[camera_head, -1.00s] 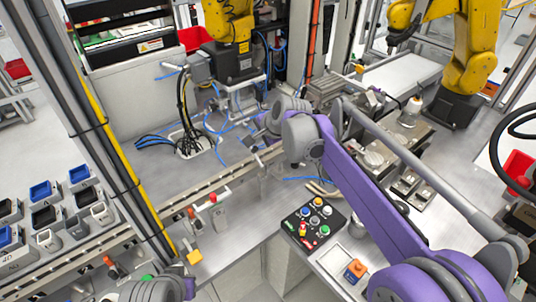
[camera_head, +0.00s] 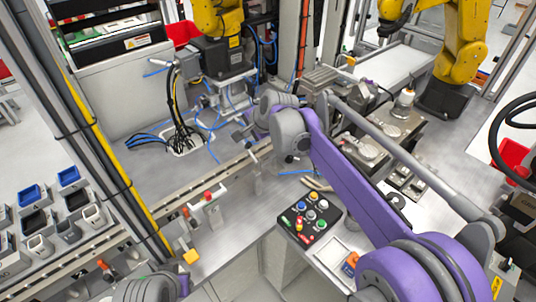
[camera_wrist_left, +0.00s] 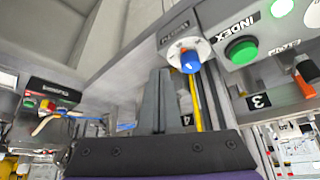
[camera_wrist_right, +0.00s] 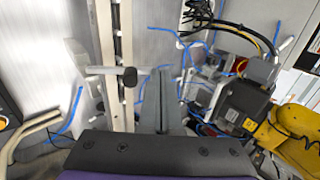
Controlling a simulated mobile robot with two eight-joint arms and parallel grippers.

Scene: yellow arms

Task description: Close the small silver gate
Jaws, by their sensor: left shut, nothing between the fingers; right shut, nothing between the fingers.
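My right gripper (camera_wrist_right: 161,75) is shut and empty in the right wrist view. Beside its fingertips, to the left, is a pale silver bar with a black knob (camera_wrist_right: 129,76). This may be part of the small silver gate, but I cannot tell for certain. In the head view my right arm reaches over the middle of the cell, and its wrist hides much of the area around the rail. My left gripper (camera_wrist_left: 163,75) is shut and empty in the left wrist view, below a blue knob (camera_wrist_left: 190,61) on a panel.
A black button box (camera_head: 309,218) stands on the front bench. A metal rail (camera_head: 225,178) crosses the cell. Yellow robot arms (camera_head: 465,50) stand behind, with loose cables (camera_head: 180,130) nearby. A green button (camera_wrist_left: 241,50) is close to my left gripper.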

